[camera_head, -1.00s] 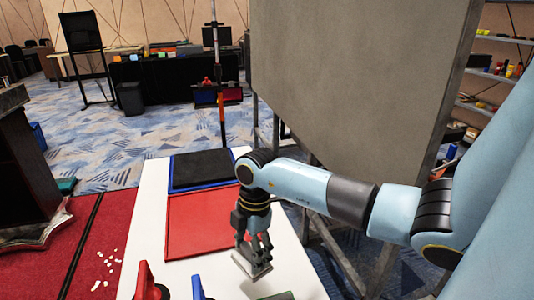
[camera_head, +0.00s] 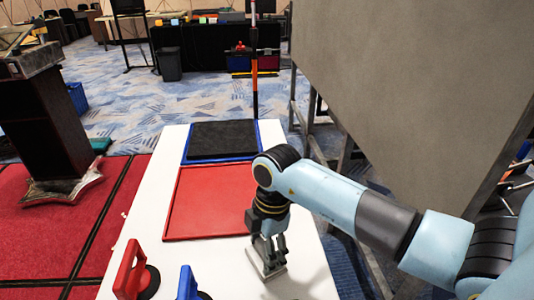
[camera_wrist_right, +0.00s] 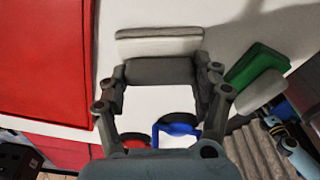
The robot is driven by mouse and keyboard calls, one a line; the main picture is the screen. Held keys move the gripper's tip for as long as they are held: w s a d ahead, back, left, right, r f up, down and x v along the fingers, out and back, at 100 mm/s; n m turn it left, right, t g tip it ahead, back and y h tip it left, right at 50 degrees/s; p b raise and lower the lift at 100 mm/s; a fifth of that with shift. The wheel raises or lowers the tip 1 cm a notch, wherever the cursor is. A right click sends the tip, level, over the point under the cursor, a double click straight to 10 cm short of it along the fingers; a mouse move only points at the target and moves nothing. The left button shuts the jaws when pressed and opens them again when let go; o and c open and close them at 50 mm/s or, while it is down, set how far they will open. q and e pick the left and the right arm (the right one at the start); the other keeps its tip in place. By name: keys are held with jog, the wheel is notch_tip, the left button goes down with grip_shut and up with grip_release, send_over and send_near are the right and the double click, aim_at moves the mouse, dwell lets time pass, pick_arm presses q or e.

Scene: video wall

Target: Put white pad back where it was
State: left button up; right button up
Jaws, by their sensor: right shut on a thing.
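My right gripper (camera_head: 268,244) is shut on the white pad (camera_head: 264,266), a pale flat plate below the fingers. It hangs low by the table's right edge, just right of the red tray's near corner. I cannot tell whether the pad touches the table. In the right wrist view, the pad's pale edge (camera_wrist_right: 160,47) shows beyond a grey block (camera_wrist_right: 158,72) between the fingers (camera_wrist_right: 160,95). The red tray (camera_head: 212,201) is flat and empty. Behind it, the blue tray (camera_head: 184,160) holds a black pad (camera_head: 222,138). My left gripper is out of view.
A green object (camera_wrist_right: 255,66) shows in the right wrist view. A large grey panel (camera_head: 410,90) on a frame rises right of the table. The white table (camera_head: 150,215) has bare surface.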

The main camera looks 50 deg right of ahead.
jog(key=shift+a, duration=0.15)
jog(key=o, duration=1)
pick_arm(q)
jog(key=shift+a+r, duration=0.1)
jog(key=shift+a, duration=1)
pick_arm(e)
jog(key=shift+o, duration=0.8)
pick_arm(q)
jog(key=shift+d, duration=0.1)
pick_arm(e)
jog(key=shift+w+r, duration=0.1)
jog(key=shift+d+r, duration=0.2)
jog(key=shift+r, duration=0.15)
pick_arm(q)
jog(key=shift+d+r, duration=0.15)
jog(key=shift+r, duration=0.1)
pick_arm(e)
notch_tip(320, 180, up, 11)
jog(key=d, duration=0.1)
jog(key=shift+s, duration=0.25)
